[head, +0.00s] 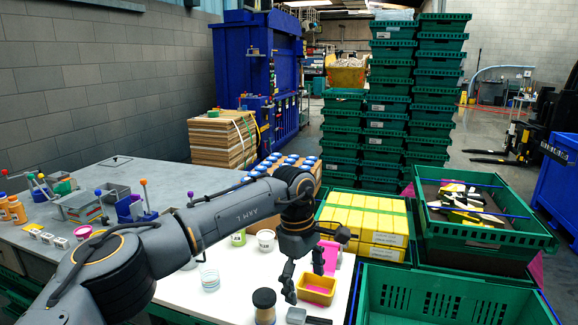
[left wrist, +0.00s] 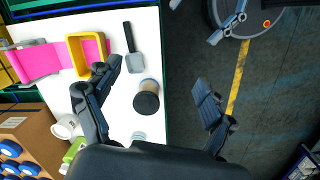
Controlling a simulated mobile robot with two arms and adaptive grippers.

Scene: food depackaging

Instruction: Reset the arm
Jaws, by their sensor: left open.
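My left arm reaches across the table from the left in the head view. Its gripper (head: 290,284) points down over the white table part, near the yellow tray. The dark-lidded jar (left wrist: 147,103) stands below, apart from the fingers. Parts that look like my right gripper (left wrist: 222,30) show at the top of the left wrist view, cut off by the edge, so its opening is unclear.
A yellow-filled crate (head: 362,220) and an empty green crate (head: 450,283) are at the right. Stacked green crates (head: 435,80) stand behind.

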